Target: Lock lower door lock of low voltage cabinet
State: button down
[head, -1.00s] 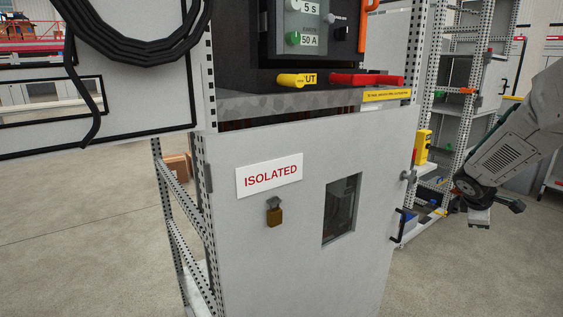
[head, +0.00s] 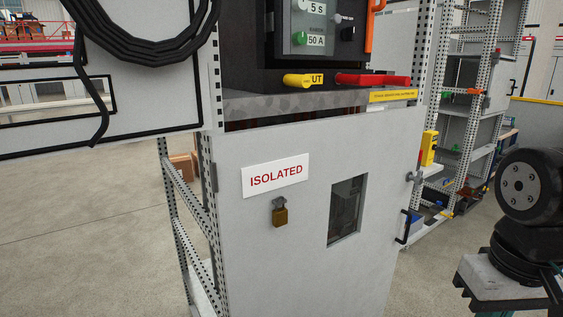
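The low voltage cabinet's lower door (head: 285,255) is a light grey panel standing in the middle of the view. It looks closed, with a slanted gap along its top. A small grey latch or lock (head: 412,177) sits at its upper right edge; its locked state cannot be read. A brass padlock (head: 280,215) hangs from a hasp under the "ISOLATED" sign (head: 275,176). My arm's dark wrist and a grey block, likely part of my gripper (head: 497,280), are at the lower right, apart from the door. The fingers cannot be made out.
A dark window (head: 345,210) is in the door. Above it, yellow (head: 302,81) and red (head: 370,80) handles stick out over a ledge. An open door panel (head: 130,95) with black cables is at left. Shelving (head: 465,130) stands at right. Floor is clear at lower left.

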aim_at(418, 178)
jog(key=u, duration=1.4)
jog(key=k, duration=1.1)
jog(key=z, duration=1.5)
jog(key=i, duration=1.7)
